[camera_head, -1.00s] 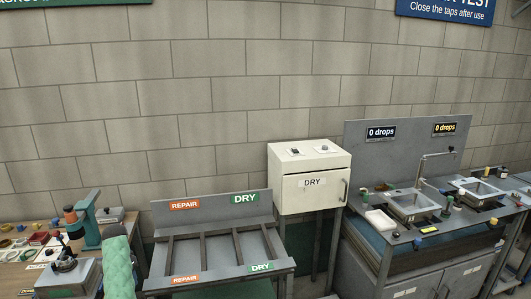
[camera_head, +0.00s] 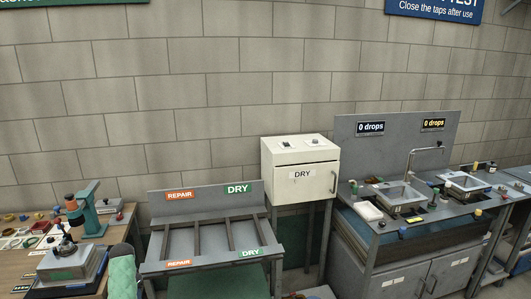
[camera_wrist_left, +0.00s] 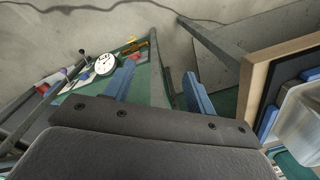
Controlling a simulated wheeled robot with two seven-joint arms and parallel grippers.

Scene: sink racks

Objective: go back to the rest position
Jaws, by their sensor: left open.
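My left gripper (camera_wrist_left: 157,88) shows in the left wrist view with its two blue fingers apart and nothing between them. Beyond the fingers are a white round dial gauge (camera_wrist_left: 106,63) on a green surface to the left and grey metal framing. A brown-edged frame and a clear bin (camera_wrist_left: 300,125) are at the right. Neither gripper's fingers show in the head view. My right gripper is in neither view.
The head view shows a workbench (camera_head: 22,270) with tools at left, a slotted REPAIR/DRY rack (camera_head: 208,262), a white DRY cabinet (camera_head: 312,190) and a sink bench (camera_head: 375,262) at right. Both sink signs read 0 drops.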

